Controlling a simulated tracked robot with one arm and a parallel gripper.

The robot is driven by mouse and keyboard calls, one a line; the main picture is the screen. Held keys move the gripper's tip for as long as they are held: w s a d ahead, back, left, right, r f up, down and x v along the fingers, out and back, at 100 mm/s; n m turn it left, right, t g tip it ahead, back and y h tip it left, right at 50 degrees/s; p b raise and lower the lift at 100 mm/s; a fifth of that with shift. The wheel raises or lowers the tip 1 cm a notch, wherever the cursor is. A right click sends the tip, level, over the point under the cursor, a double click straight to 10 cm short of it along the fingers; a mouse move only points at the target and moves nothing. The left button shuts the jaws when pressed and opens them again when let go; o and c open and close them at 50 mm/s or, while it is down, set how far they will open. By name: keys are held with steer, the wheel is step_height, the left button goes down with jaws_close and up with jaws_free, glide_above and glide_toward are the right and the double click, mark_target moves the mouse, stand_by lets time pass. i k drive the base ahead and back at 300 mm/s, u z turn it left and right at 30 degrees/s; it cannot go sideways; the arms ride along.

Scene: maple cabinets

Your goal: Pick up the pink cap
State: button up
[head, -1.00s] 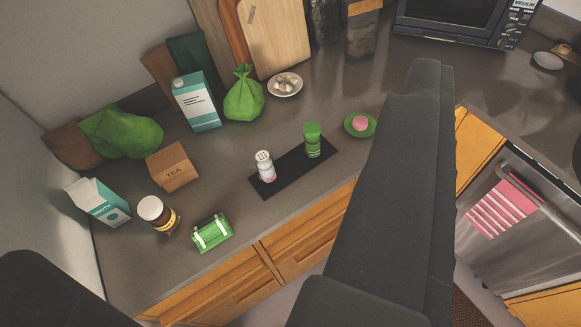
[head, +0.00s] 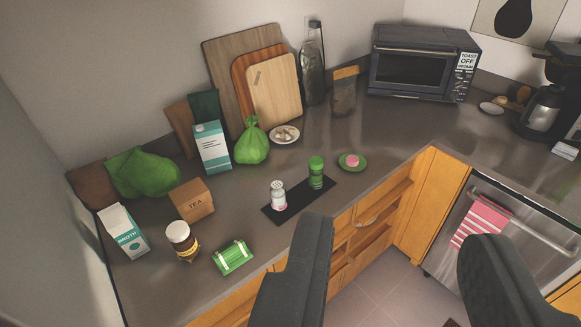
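The pink cap (head: 352,160) is a small round pink piece lying on a small green saucer (head: 364,167) on the grey counter, right of the middle of the head view. My gripper (head: 403,228) shows as two dark fingers at the lower middle and lower right. In the picture the cap lies above the left finger's tip, clear of both fingers.
A black mat (head: 300,200) left of the saucer bears a white shaker (head: 278,197) and a green shaker (head: 316,174). A toaster oven (head: 422,65) stands behind, and a white dish (head: 284,135) sits farther left. The counter around the saucer is clear.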

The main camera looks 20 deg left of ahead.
mark_target(351, 161)
steer(key=u, duration=0.25)
steer(key=i, duration=1)
steer(key=z, duration=0.1)
